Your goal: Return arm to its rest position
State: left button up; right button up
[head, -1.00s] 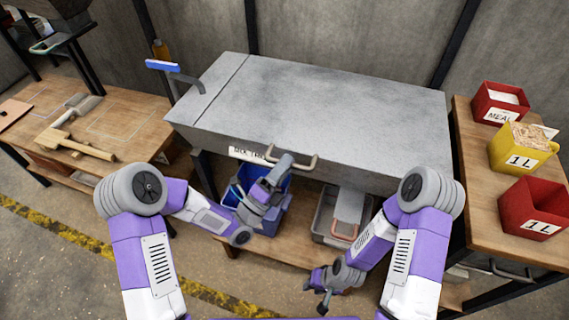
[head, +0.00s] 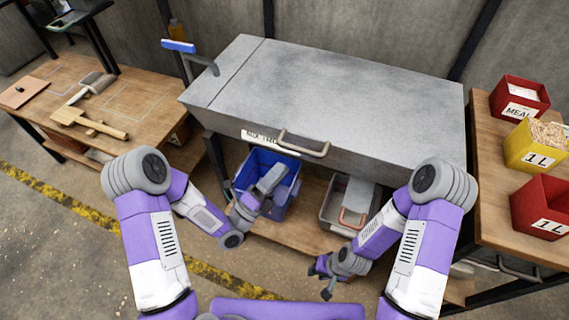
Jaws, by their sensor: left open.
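My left gripper (head: 274,176) is in the head view, in front of the grey metal box and below its bar handle (head: 303,145), apart from the handle. It is open, and I see nothing in it. It overlaps the blue bin (head: 286,168) in the picture. My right gripper (head: 320,281) is lower, pointing down and left over the floor in front of the lower shelf. Its fingers look apart and empty. Both arms are bent at the elbows.
The large closed box (head: 340,95) stands ahead. A grey bin (head: 335,208) sits on the lower shelf (head: 305,225). The right table (head: 490,150) holds red and yellow bins (head: 535,148).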

dwell(0.5)
pick_arm(q)
notch_tip(320, 180, down, 14)
jog(key=a+f+n+g+y+p, duration=0.15)
jog(key=n+g+y+p, duration=0.6)
jog(key=n, duration=0.85)
jog(key=s+a+f+n+g+y, duration=0.1)
jog(key=s+f+n+g, duration=0.1)
jog(key=s+n, duration=0.3)
jog(key=s+a+f+n+g+y+p, duration=0.1)
jog(key=s+a+f+n+g+y, duration=0.1)
jog(key=s+n+g, duration=0.2)
jog(key=s+a+f+n+g+y+p, duration=0.1)
jog(key=s+f+n+g+y, duration=0.1)
jog(key=s+n, duration=0.5)
jog(key=shift+s+a+f+n+g, duration=0.15)
jog(key=shift+s+a+n+g, duration=0.05)
jog(key=shift+s+n+g, duration=0.2)
